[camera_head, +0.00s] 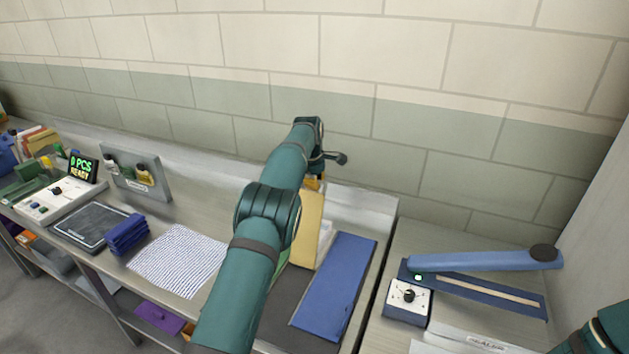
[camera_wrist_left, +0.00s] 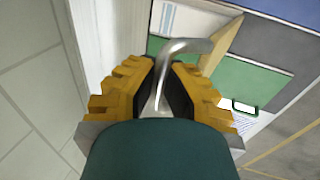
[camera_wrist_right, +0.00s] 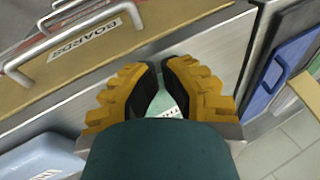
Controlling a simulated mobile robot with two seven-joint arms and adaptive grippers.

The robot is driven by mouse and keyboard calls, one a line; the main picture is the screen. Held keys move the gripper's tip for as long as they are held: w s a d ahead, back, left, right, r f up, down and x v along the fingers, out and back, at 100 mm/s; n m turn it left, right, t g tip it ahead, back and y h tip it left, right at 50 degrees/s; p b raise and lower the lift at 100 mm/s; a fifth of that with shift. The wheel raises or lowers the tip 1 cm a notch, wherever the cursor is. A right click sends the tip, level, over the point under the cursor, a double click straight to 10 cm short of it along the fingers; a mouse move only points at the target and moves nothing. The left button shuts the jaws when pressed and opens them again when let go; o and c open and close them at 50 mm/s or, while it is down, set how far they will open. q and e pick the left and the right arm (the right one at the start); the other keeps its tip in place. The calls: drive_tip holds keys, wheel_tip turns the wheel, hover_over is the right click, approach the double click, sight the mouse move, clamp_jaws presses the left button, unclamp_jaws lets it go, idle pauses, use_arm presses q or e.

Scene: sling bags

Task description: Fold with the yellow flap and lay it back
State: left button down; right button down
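The yellow flap (camera_head: 308,230) stands raised at the middle of the bench, its lower part next to a green panel (camera_head: 279,274). In the left wrist view the flap (camera_wrist_left: 229,42) shows nearly edge-on, with a green panel (camera_wrist_left: 250,88) on its right. A bent metal handle (camera_wrist_left: 187,46) runs from beside the flap into my left gripper (camera_wrist_left: 160,78), which looks shut on it. My left arm covers much of the flap area in the head view. My right gripper (camera_wrist_right: 159,66) looks shut and empty, near a boards bin.
A blue panel (camera_head: 335,285) lies right of the flap. Further right is a sealer with a blue arm (camera_head: 485,260) and control box (camera_head: 408,301). To the left are striped cloth (camera_head: 178,260), folded blue cloth (camera_head: 126,234) and a scale (camera_head: 88,228). The boards bin (camera_wrist_right: 90,65) has metal handles.

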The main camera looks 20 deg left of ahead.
use_arm(q)
drive_tip(key=shift+a+r, duration=0.1)
drive_tip(key=shift+r, duration=0.25)
drive_tip(key=c, duration=1.3)
unclamp_jaws()
drive_tip(key=shift+f, duration=0.1)
drive_tip(key=shift+f, duration=0.1)
drive_tip(key=v, duration=1.2)
drive_tip(key=shift+s, duration=0.1)
